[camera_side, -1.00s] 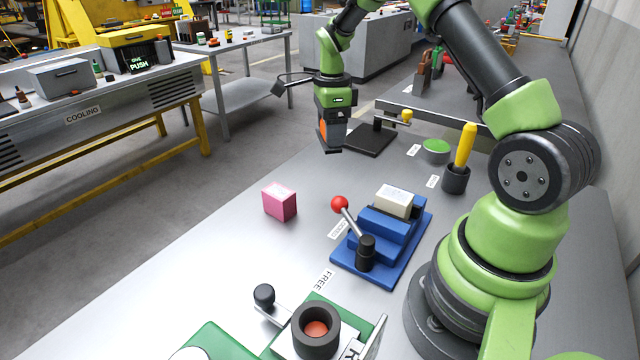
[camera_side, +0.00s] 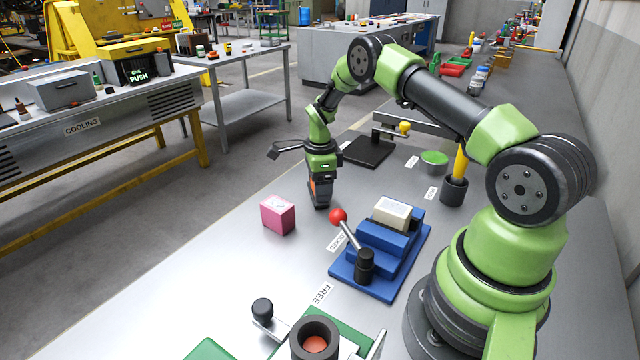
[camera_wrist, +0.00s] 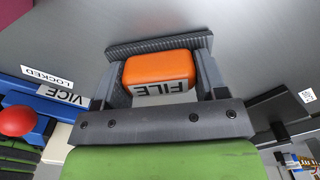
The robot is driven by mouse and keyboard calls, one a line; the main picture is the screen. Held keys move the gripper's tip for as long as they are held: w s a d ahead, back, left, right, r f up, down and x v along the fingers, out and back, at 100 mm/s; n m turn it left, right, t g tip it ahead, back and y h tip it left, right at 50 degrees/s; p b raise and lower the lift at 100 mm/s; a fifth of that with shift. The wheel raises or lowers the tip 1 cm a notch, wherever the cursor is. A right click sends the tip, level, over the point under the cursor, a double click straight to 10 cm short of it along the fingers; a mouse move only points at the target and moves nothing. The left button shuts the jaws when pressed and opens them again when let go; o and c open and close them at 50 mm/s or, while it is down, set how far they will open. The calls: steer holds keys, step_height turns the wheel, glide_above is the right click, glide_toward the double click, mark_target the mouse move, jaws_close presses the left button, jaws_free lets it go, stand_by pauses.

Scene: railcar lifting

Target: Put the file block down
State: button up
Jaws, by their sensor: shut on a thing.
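The file block (camera_wrist: 162,68) has an orange body with a "FILE" label and a dark ridged strip along its far side in the wrist view. My gripper (camera_wrist: 160,82) is shut on it, with a finger on each side. In the side view my gripper (camera_side: 319,203) points down with the file block, low over the grey bench, behind and to the right of the pink block. The block is mostly hidden by the fingers there. I cannot tell whether it touches the bench.
The blue vice (camera_side: 345,272) with a pale block (camera_side: 392,212) and red-knobbed lever (camera_side: 338,215) stands right of my gripper. The pink block (camera_side: 278,216) is at front left. A black stand (camera_side: 367,152), green dish (camera_side: 434,158) and black cup (camera_side: 454,191) are behind. Bench between is bare.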

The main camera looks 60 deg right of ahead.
steer(key=shift+f, duration=0.15)
steer(key=o, duration=1.2)
steer(key=s+a+r+n+t, duration=0.1)
steer(key=a+r+n, duration=0.15)
steer(key=r, duration=0.85)
steer(key=a+r+n+t, duration=0.1)
steer(key=a+r+n, duration=0.15)
steer(key=r, duration=0.75)
steer(key=s+a+r+n+t, duration=0.2)
steer(key=s+a+r+n, duration=0.4)
steer(key=s+a+r, duration=0.15)
steer(key=s+a+r+n+t+y, duration=0.1)
steer(key=s+a+n, duration=0.3)
steer(key=s+n, duration=0.2)
steer(key=s+a+r+n+t+y, duration=0.1)
steer(key=s+a+n+t, duration=0.1)
steer(key=s+n, duration=0.4)
steer(key=shift+s+a, duration=0.85)
steer(key=shift+s, duration=0.05)
